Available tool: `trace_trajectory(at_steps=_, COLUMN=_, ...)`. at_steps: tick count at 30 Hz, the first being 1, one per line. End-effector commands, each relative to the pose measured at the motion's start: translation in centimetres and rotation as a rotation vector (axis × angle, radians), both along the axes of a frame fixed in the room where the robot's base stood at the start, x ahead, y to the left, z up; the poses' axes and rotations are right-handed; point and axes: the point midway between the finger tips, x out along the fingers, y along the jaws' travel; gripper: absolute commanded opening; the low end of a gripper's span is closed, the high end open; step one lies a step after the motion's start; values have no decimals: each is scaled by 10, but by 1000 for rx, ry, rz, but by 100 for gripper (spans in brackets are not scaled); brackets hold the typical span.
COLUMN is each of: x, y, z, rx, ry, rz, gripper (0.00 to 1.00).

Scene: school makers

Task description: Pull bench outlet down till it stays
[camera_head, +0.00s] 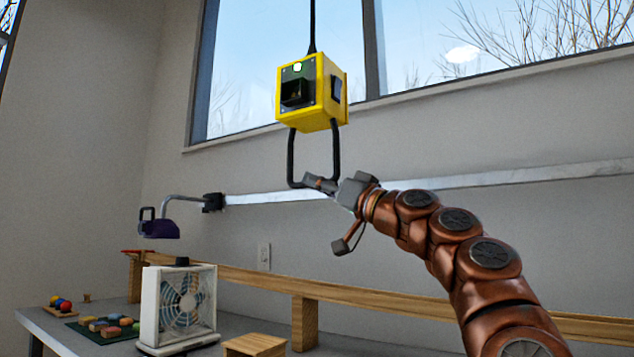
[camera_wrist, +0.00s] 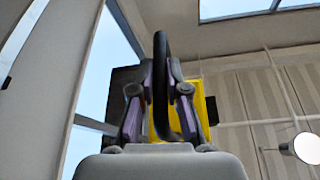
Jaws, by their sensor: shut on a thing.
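The bench outlet is a yellow box (camera_head: 311,92) hanging on a black cord (camera_head: 312,27) in front of the window. A black pull handle (camera_head: 335,150) forms a U-shaped loop below it. My gripper (camera_head: 316,183) is at the bottom of the loop, shut on the handle. In the wrist view the handle (camera_wrist: 161,75) runs up between the two fingers of my gripper (camera_wrist: 160,88), with the yellow box (camera_wrist: 201,108) behind it. The fingers hide part of the box there.
A bench (camera_head: 75,340) below carries a white box fan (camera_head: 180,305), a wooden block (camera_head: 255,345) and coloured pieces on a green mat (camera_head: 105,330). A wooden rail (camera_head: 255,282) runs along the wall. A purple lamp-like thing (camera_head: 158,229) juts from the wall at left. Open air surrounds the outlet.

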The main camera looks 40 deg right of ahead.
Motion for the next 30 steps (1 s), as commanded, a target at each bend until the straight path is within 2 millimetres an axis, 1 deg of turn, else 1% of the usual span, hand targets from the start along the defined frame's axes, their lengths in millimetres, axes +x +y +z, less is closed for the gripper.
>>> trace_trajectory(at_steps=1, x=0, y=0, z=-8, rx=-1, ry=1, rz=2, gripper=0)
trace_trajectory(at_steps=6, x=0, y=0, z=-14, rx=-1, ry=2, rz=1, gripper=0)
trace_trajectory(at_steps=19, x=0, y=0, z=-15, rx=-1, ry=2, rz=0, gripper=0)
trace_trajectory(at_steps=20, x=0, y=0, z=-15, rx=-1, ry=2, rz=0, gripper=16)
trace_trajectory(at_steps=21, x=0, y=0, z=-15, rx=0, ry=1, rz=0, gripper=20)
trace_trajectory(at_steps=27, x=0, y=0, z=-15, rx=0, ry=1, rz=0, gripper=39)
trace_trajectory(at_steps=30, x=0, y=0, z=-15, rx=0, ry=1, rz=0, gripper=39)
